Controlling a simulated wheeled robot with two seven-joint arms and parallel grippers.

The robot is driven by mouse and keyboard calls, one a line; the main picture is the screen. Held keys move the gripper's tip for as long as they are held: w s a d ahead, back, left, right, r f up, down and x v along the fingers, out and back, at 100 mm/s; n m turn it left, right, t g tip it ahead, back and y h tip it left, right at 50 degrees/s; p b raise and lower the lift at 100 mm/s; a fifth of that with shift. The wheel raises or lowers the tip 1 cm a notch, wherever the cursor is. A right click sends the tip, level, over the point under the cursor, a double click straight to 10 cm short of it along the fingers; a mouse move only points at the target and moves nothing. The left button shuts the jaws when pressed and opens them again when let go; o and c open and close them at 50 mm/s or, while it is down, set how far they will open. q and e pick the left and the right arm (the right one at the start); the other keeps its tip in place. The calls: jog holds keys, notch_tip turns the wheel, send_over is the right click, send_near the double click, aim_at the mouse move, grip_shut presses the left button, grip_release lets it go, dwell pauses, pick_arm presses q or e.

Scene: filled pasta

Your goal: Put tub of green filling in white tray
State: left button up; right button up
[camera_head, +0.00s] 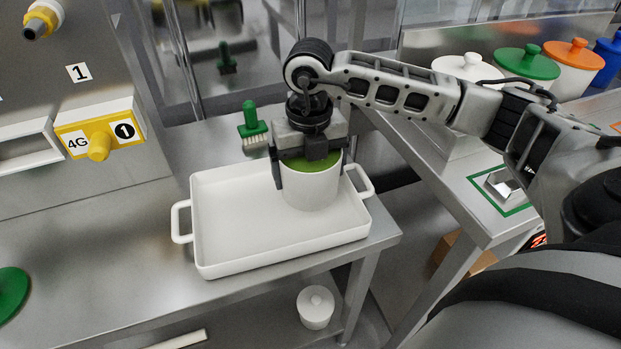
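The tub of green filling (313,191) is a white round tub with green filling at its top. It is upright over the right part of the white tray (215,257); I cannot tell whether its base touches the tray floor. My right gripper (309,172) comes down on the tub from above, with a dark finger at its left side and another part in front of the rim. The far finger contact is partly hidden. The gripper appears closed around the tub. The rest of the tray is empty. My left gripper is not in view.
A green brush (252,127) stands behind the tray. A yellow-and-white block (99,139) is on the left panel. Lidded tubs, one with a green lid (527,63), stand on the right table.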

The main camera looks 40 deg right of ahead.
jog(key=shift+w+d+f+p, duration=0.15)
jog(key=shift+f+p, duration=0.15)
jog(key=shift+f, duration=1.35)
jog(key=shift+f, duration=0.2)
jog(key=o, duration=1.3)
jog(key=shift+c, duration=0.2)
notch_tip(320, 180, up, 12)
jog(key=shift+r+b, duration=0.2)
jog(key=shift+b, duration=0.15)
jog(key=shift+s+f, duration=0.1)
jog(key=shift+s, duration=0.1)
